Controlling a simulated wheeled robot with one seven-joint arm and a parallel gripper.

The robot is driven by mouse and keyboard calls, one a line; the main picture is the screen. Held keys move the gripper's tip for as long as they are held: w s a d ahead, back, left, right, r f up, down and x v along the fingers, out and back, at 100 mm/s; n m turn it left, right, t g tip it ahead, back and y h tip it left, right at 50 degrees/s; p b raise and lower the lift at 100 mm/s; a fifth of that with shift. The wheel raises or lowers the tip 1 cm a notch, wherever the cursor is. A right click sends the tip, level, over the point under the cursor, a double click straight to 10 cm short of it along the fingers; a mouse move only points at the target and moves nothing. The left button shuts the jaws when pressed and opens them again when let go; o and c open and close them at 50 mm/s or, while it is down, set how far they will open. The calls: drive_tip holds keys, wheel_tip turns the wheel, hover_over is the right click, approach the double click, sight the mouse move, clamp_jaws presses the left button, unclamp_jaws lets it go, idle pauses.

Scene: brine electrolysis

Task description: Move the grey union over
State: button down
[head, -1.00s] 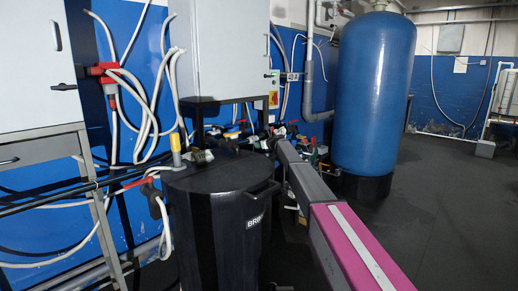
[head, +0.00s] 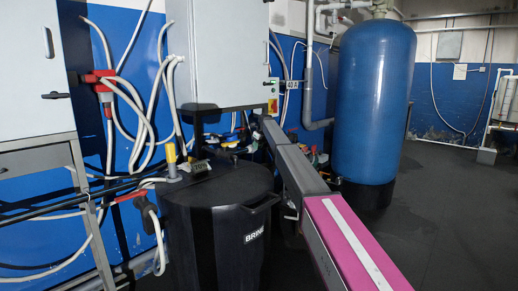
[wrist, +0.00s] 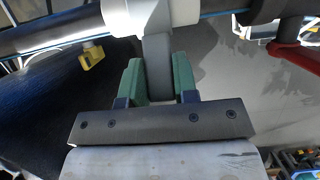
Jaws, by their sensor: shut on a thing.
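In the wrist view my gripper (wrist: 158,84) has two green fingers closed on the grey upright part of the grey union (wrist: 157,68). This part meets a pale, wider round body (wrist: 150,14) at the top of the picture, on a line of dark pipe. In the head view my arm reaches away from the lower right, past the black brine tank. My gripper and the union are hidden there behind the arm and the tank.
The black brine tank (head: 215,225) stands left of my arm. A tall blue vessel (head: 373,105) stands to its right. A grey cabinet (head: 217,55) hangs behind. Open dark floor lies right.

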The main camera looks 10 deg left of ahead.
drive_tip(key=shift+w+a+r+g+h, duration=0.3)
drive_tip(key=shift+r+g+h, duration=0.2)
drive_tip(key=shift+g+h, duration=0.3)
drive_tip(key=shift+a, duration=0.1)
drive_tip(key=c, duration=0.9)
unclamp_jaws()
drive_tip(key=shift+r, duration=0.2)
drive_tip(key=r, duration=0.3)
drive_tip(key=d+r, duration=0.1)
drive_tip(key=r, duration=0.3)
drive_tip(key=s+r, duration=0.1)
drive_tip(key=r, duration=0.2)
drive_tip(key=shift+d+r, duration=0.15)
drive_tip(key=shift+d, duration=0.05)
